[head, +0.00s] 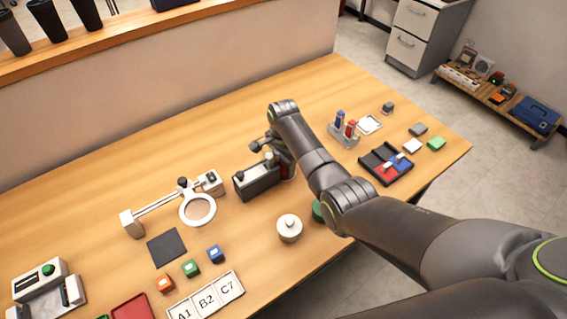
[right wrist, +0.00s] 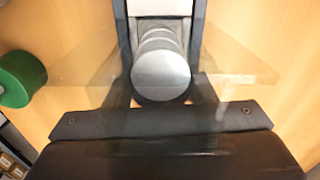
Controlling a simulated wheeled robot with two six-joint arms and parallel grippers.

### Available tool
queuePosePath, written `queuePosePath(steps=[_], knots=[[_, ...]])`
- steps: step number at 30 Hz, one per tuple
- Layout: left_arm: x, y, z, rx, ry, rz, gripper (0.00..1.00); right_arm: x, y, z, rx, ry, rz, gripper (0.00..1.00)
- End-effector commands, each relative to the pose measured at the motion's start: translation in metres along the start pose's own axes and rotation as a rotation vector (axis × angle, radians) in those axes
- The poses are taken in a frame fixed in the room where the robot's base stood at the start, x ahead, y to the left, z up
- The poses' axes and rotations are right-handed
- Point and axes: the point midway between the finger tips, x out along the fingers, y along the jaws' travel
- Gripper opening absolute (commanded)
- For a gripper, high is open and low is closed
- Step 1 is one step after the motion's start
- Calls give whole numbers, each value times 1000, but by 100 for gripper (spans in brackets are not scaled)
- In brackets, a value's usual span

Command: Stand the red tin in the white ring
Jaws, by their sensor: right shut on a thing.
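My right gripper (head: 277,158) is low over the table, beside a dark block (head: 256,182). In the right wrist view its fingers (right wrist: 160,45) are shut on a stepped silver cylinder (right wrist: 160,75). I cannot tell whether that cylinder is part of the block. A small reddish patch (head: 288,173) shows beside the right gripper; it may be the red tin, mostly hidden by the gripper. The white ring (head: 198,209) is on a white jointed arm (head: 155,206), left of the block. My left gripper is not in view.
A pale knobbed tin (head: 289,229) stands in front; a green tin (head: 318,211), partly behind my arm, also shows in the wrist view (right wrist: 20,78). Small coloured cubes (head: 190,268) and a label plate (head: 207,298) lie front left. A divided tray (head: 371,175) is right.

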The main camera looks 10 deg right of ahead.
Motion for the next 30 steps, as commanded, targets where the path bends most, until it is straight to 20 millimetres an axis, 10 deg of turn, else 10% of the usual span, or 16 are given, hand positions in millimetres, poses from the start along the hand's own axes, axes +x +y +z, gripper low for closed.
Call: queuePosePath(steps=[7,8,13,30], knots=[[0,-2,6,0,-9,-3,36,3,0,0,-1,0,-1,16],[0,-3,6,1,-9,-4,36,4,0,0,0,0,0,51],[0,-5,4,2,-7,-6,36,4,0,0,0,0,0,72],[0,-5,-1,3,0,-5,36,-30,-1,0,0,1,-5,72]])
